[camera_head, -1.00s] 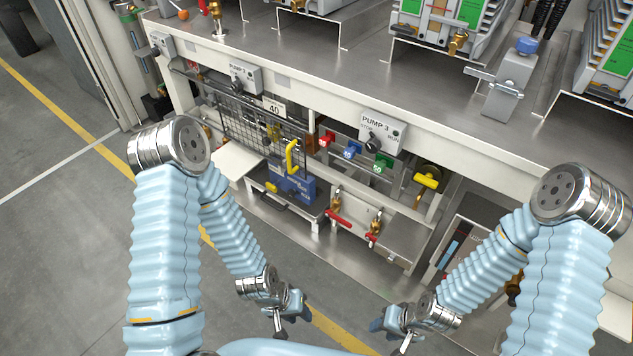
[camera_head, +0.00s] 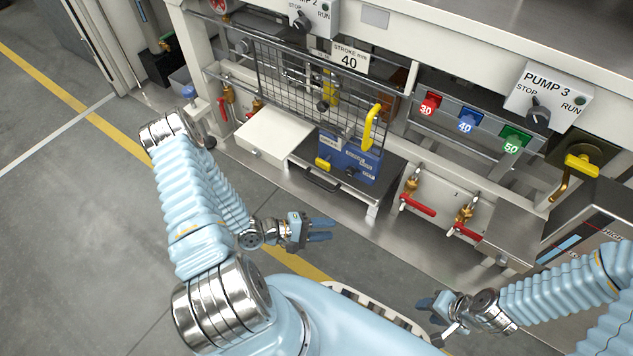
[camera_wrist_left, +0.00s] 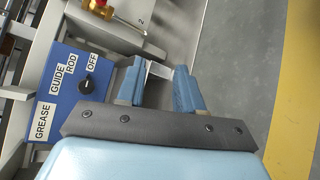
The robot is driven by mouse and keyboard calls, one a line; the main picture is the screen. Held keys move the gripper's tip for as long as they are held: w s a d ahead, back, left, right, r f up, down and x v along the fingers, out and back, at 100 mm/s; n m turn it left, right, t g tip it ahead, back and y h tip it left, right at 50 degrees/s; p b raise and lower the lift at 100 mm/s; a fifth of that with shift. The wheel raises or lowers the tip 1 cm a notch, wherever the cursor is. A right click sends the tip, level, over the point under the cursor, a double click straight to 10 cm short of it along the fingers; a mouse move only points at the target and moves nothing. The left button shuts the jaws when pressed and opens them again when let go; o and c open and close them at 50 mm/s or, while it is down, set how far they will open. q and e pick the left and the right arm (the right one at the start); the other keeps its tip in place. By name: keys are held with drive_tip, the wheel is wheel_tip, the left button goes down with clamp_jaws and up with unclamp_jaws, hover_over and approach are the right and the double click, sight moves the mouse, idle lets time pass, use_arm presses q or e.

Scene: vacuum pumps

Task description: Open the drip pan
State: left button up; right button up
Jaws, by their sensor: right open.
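A low grey pan-like tray (camera_head: 385,186) stands under the bench, with a dark bar handle (camera_head: 320,183) at its front left; I take it to be the drip pan. It looks shut. A blue box (camera_head: 352,160) with a knob and labels stands over it. My left gripper (camera_head: 325,230) is open and empty, in front of and below the handle, apart from it. In the left wrist view its blue fingers (camera_wrist_left: 158,88) are spread beside the blue box (camera_wrist_left: 80,88), and no handle shows between them. My right gripper (camera_head: 437,312) is open and empty at lower right.
A wire mesh guard (camera_head: 300,85) with a yellow handle (camera_head: 370,127) hangs above the blue box. A white box (camera_head: 262,138) is to its left. Red-handled valves (camera_head: 418,206) stand to the right. The floor in front, with a yellow line (camera_head: 105,118), is clear.

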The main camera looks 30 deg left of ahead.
use_arm(q)
drive_tip(key=w+a+f+n+t+y, duration=0.1)
drive_tip(key=w+a+n+t+y, duration=0.1)
drive_tip(key=a+t+y, duration=0.25)
drive_tip(key=n+t+y, duration=0.1)
drive_tip(key=n+y, duration=0.1)
drive_tip(key=y, duration=0.3)
approach(316, 181)
drive_tip(key=shift+y, duration=0.35)
drive_tip(key=b+x, duration=0.1)
drive_tip(key=x, duration=0.2)
drive_tip(key=b+x, duration=0.1)
drive_tip(key=x, duration=0.2)
drive_tip(key=b+x, duration=0.1)
drive_tip(key=x, duration=0.3)
drive_tip(key=shift+d+f, duration=0.1)
drive_tip(key=shift+f, duration=0.2)
use_arm(e)
drive_tip(key=f, duration=0.1)
drive_tip(key=w+f, duration=0.1)
drive_tip(key=f, duration=0.1)
drive_tip(key=shift+w+f, duration=0.1)
drive_tip(key=shift+f, duration=0.05)
use_arm(q)
clamp_jaws()
